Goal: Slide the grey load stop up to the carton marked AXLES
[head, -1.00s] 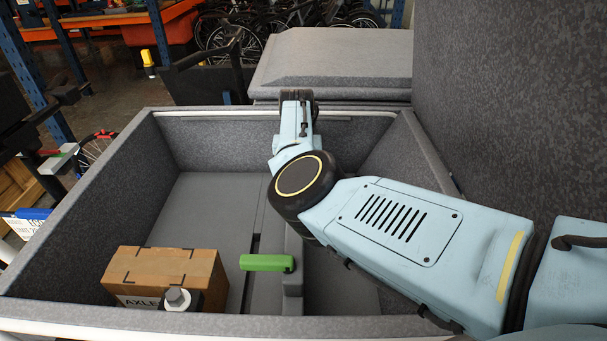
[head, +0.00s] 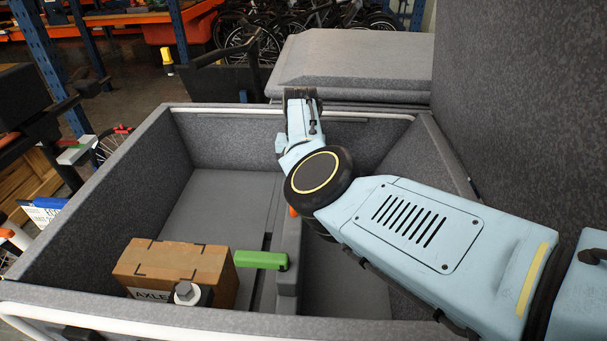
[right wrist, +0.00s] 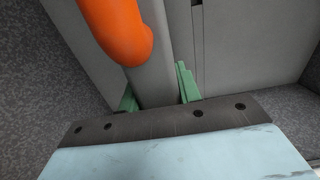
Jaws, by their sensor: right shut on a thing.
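The brown carton (head: 175,268) marked AXLES sits in the front left of the grey cargo box. The grey load stop (head: 289,262) is a low upright divider running front to back, to the right of the carton. A gap of floor shows between them. My left gripper is not in view.
The cargo box walls (head: 140,175) enclose the floor (head: 215,205), which is clear behind the carton. A dark slot runs along the floor. A tall grey panel (head: 520,100) rises at the right.

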